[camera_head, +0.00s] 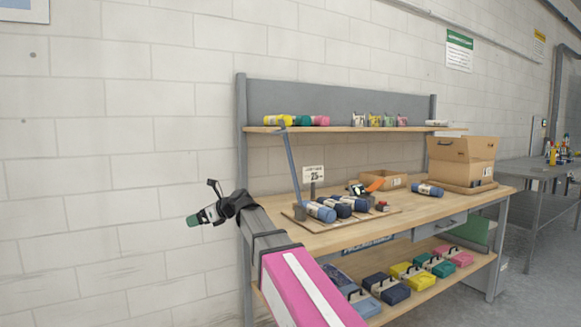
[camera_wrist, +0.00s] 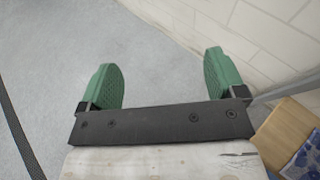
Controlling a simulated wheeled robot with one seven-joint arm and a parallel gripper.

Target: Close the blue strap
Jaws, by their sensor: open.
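The blue strap (camera_head: 290,167) stands up as a long, slightly tilted band at the left end of a wooden board (camera_head: 388,219) on the workbench. Its upper end reaches about the height of the shelf. Its lower end meets the row of blue rolls (camera_head: 340,205) lying on the board. My gripper (camera_head: 194,220) is left of the bench, in front of the wall, clear of the strap. In the wrist view my gripper (camera_wrist: 162,82) has its two green fingers wide apart with nothing between them. The strap cannot be made out in the wrist view.
An orange-handled tool (camera_head: 374,185) lies behind the rolls. A cardboard box (camera_head: 462,160) stands at the bench's right. The upper shelf (camera_head: 345,129) holds rolls and small packs. The lower shelf (camera_head: 440,285) holds several coloured cases. Free space lies left of the bench.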

